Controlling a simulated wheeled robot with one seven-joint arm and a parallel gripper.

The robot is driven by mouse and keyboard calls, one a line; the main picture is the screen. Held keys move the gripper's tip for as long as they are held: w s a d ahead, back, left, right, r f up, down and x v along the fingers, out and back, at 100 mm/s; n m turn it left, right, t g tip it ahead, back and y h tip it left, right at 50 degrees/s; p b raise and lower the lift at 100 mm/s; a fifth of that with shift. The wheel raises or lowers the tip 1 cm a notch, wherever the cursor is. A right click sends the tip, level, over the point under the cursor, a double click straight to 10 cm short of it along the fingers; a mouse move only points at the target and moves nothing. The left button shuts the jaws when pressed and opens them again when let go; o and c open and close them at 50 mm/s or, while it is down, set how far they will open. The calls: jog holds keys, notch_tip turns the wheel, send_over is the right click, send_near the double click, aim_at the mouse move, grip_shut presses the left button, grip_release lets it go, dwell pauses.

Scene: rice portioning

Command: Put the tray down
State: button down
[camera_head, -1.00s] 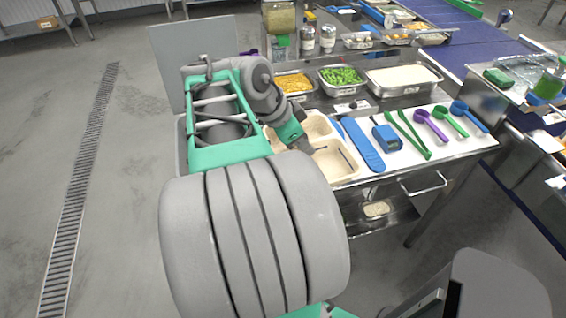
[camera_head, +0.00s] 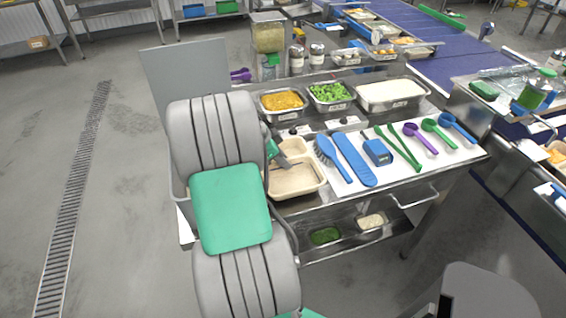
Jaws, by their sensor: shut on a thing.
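The beige compartment tray (camera_head: 297,183) is at the left end of the steel worktable, near its front edge. It looks level. I cannot tell whether it rests on the table top or hangs just above it. My gripper (camera_head: 284,161) is shut on the tray at its left part. Only a dark finger and a bit of green show. My arm hides the rest of the gripper and the tray's left side.
A blue brush (camera_head: 331,158) and a blue flat tool (camera_head: 354,160) lie just right of the tray. Pans of orange food (camera_head: 283,102), green food (camera_head: 330,93) and white food (camera_head: 392,92) stand behind. A blue device (camera_head: 377,152) and several scoops lie further right.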

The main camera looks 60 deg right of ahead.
jog(key=shift+f, duration=1.1)
jog(key=c, duration=1.3)
grip_release()
jog(key=shift+r, duration=0.1)
jog(key=shift+o, duration=0.2)
jog(key=shift+r, duration=0.3)
jog(key=v, duration=1.1)
jog(key=shift+a+r, duration=0.25)
jog(key=shift+r, duration=0.05)
